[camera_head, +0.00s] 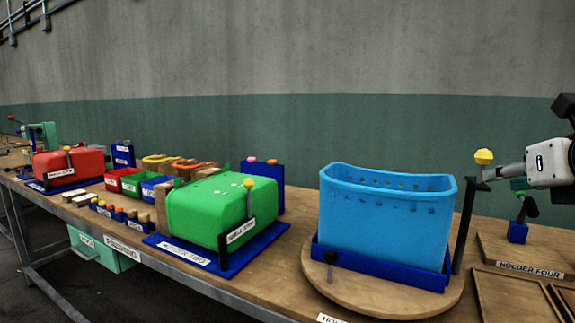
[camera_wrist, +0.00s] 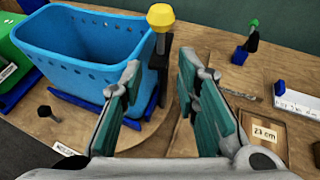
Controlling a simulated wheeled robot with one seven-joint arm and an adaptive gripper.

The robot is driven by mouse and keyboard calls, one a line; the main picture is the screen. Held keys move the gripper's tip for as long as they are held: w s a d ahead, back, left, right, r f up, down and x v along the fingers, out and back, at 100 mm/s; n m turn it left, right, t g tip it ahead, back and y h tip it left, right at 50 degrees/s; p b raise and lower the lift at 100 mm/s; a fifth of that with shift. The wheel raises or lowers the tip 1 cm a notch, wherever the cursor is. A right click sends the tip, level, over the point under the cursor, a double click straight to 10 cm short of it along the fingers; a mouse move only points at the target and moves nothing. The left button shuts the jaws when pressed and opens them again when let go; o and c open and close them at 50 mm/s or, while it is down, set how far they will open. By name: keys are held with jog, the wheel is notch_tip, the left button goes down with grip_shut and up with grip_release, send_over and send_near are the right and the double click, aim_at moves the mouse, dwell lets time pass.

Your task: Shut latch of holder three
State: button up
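A light-blue perforated bin (camera_head: 385,215) sits in a blue frame (camera_head: 375,263) on a round wooden base (camera_head: 380,297). I take this as holder three; its front label is cut off. A tall black lever (camera_head: 463,228) with a yellow knob (camera_head: 484,157) stands nearly upright at the bin's right side. A short black-knobbed lever (camera_head: 330,258) stands at its front left. My gripper (camera_head: 488,176) is beside the yellow knob. In the wrist view my gripper (camera_wrist: 160,72) is open and empty, with the yellow knob (camera_wrist: 160,16) beyond the fingertips, between them in the picture.
A holder with a green knob (camera_head: 518,185) and a "HOLDER FOUR" label (camera_head: 529,269) stands at right. A green bin (camera_head: 210,208) on a blue base and a red bin (camera_head: 68,163) stand at left. Small trays and blocks lie between them.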

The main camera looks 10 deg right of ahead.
aim_at(483, 185)
jog(key=x, duration=0.2)
jog(key=r+b+x, duration=0.1)
jog(key=x, duration=0.3)
jog(key=shift+w+d+r+b, duration=0.15)
jog(key=shift+w+d+b, duration=0.15)
jog(key=shift+w, duration=0.2)
